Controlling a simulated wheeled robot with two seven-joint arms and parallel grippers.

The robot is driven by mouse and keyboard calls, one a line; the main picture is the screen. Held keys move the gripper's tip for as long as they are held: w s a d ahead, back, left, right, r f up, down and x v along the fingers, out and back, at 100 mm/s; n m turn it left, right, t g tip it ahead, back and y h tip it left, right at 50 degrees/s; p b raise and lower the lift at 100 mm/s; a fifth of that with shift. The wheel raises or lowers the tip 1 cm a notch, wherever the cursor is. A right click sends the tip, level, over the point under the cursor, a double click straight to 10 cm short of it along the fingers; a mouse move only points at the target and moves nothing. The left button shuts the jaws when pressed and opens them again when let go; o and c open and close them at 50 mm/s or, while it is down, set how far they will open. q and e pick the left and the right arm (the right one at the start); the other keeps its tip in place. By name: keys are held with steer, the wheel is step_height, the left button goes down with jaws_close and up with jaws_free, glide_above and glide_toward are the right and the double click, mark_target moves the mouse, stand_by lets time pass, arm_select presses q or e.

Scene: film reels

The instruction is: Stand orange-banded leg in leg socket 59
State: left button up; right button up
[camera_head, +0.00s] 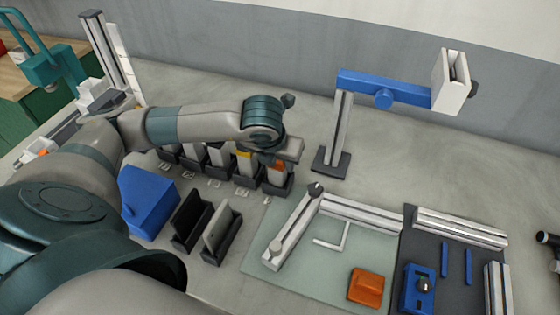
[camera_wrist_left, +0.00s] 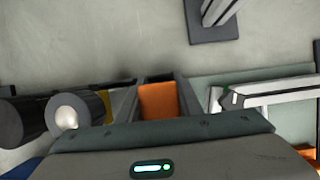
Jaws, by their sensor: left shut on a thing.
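The orange-banded leg (camera_head: 279,165) is a pale upright piece with an orange band, at the right end of a row of dark sockets. Its lower end is at the end socket (camera_head: 276,186); I cannot tell how deeply it sits. In the left wrist view the orange band (camera_wrist_left: 158,101) shows between two grey walls. My left gripper (camera_head: 284,151) reaches over the row from the left and is shut on this leg near its top. The fingertips are mostly hidden. The socket number cannot be read. My right gripper is not in view.
Another leg with a yellow band (camera_head: 244,158) stands just left, with several more sockets beyond. A blue block (camera_head: 147,200) and two dark holders stand in front. A post with a blue arm (camera_head: 405,88) rises behind right. A pale green mat (camera_head: 262,250) lies at front right.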

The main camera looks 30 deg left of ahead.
arm_select(q)
steer(key=o, duration=1.2)
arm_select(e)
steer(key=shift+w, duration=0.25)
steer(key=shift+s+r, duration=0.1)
arm_select(q)
steer(key=shift+r, duration=0.15)
steer(key=b+v, duration=0.1)
steer(key=v, duration=0.7)
steer(key=shift+s+d+r, duration=0.1)
steer(key=shift+r, duration=0.1)
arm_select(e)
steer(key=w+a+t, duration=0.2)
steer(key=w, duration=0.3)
arm_select(q)
steer(key=p+v, duration=0.3)
steer(key=p, duration=0.2)
steer(key=shift+s+r, duration=0.15)
steer(key=shift+s, duration=0.05)
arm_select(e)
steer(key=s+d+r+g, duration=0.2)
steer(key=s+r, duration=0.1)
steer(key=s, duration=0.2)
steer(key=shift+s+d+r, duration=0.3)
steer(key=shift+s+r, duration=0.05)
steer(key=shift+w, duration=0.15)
